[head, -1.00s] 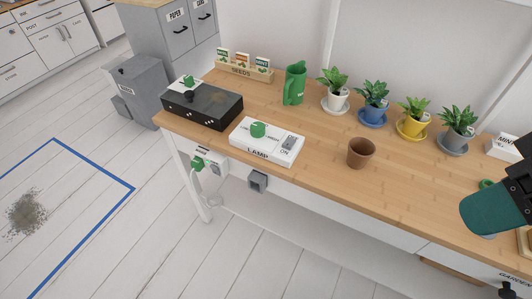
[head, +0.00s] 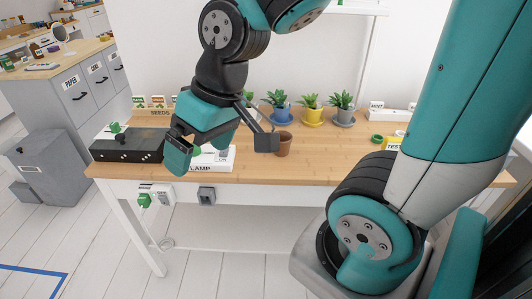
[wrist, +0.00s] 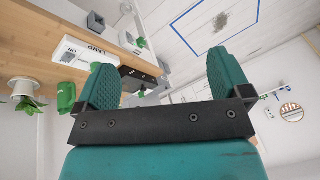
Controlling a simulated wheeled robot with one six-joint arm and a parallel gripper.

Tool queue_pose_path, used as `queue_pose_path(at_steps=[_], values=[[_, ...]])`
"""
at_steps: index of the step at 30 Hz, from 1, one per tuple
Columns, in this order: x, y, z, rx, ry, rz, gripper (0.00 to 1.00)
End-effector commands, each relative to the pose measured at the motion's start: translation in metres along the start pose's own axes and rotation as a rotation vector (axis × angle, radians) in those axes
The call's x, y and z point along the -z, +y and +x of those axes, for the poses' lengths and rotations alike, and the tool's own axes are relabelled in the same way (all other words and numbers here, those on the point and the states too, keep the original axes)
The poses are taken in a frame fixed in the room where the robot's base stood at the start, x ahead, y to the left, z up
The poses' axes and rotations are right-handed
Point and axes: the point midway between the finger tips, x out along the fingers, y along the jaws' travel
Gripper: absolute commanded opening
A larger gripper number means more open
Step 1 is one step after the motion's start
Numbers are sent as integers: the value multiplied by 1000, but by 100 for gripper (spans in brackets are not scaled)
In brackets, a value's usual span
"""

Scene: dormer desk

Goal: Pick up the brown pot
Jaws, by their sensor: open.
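The brown pot (head: 286,146) stands upright and empty-looking on the wooden desk in the head view, near its front. A dark part of my arm covers its left side. My gripper (head: 202,152) is open, to the left of the pot and apart from it, in front of the lamp box in the picture. In the wrist view my gripper (wrist: 165,75) has its two teal fingers spread wide with nothing between them. The brown pot does not show in the wrist view.
Behind the pot stand potted plants in blue (head: 281,115), yellow (head: 312,116) and grey (head: 344,116) pots. The white lamp box (head: 225,162) is left of it, the black box (head: 128,148) further left. Bare desk (head: 330,152) lies to its right.

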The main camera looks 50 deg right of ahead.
Motion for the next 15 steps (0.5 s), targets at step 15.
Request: queue_pose_path(at_steps=[15], values=[[-37, 321, 11, -587, 357, 760, 96]])
